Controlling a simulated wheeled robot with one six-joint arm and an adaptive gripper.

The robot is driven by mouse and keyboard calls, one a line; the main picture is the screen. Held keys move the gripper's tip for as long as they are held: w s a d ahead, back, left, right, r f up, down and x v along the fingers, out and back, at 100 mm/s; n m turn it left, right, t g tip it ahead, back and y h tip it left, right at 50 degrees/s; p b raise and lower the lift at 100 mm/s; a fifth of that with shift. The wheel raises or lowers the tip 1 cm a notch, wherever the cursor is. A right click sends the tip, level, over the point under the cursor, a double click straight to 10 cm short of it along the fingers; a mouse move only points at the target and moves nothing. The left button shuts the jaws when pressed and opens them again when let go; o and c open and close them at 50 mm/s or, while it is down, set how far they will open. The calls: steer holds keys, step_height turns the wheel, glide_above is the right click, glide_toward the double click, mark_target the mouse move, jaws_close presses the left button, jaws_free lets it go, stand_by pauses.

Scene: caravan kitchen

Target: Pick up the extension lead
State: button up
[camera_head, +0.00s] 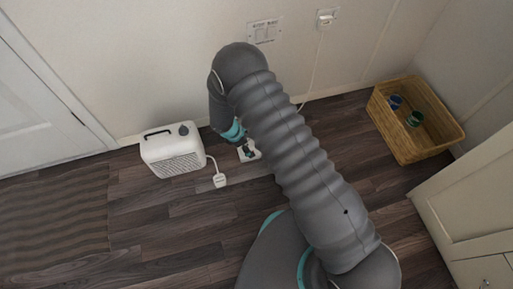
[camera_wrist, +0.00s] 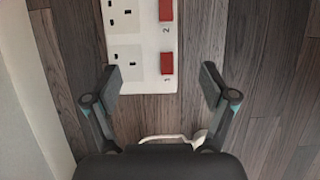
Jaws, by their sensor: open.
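The extension lead (camera_wrist: 148,40) is a white block with sockets and red switches numbered 1 and 2. It lies on the wood floor in the wrist view and runs out of the top edge. A white cable (camera_wrist: 160,138) shows below that end, partly hidden by my gripper. In the head view, a small part of the lead (camera_head: 252,154) shows below my gripper (camera_head: 243,142); my arm hides the rest.
A white heater (camera_head: 173,150) stands left of my gripper, with its corded plug (camera_head: 219,180) on the floor. A wicker basket (camera_head: 405,145) holding cups is at right. A cord runs down the back wall from a socket (camera_head: 326,18).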

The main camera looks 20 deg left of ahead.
mark_target(254, 151)
steer(key=x, duration=0.5)
steer(key=shift+w+a+f, duration=0.1)
steer(key=shift+a+f, duration=0.05)
steer(key=shift+a, duration=0.05)
steer(key=shift+d, duration=0.1)
jaws_close()
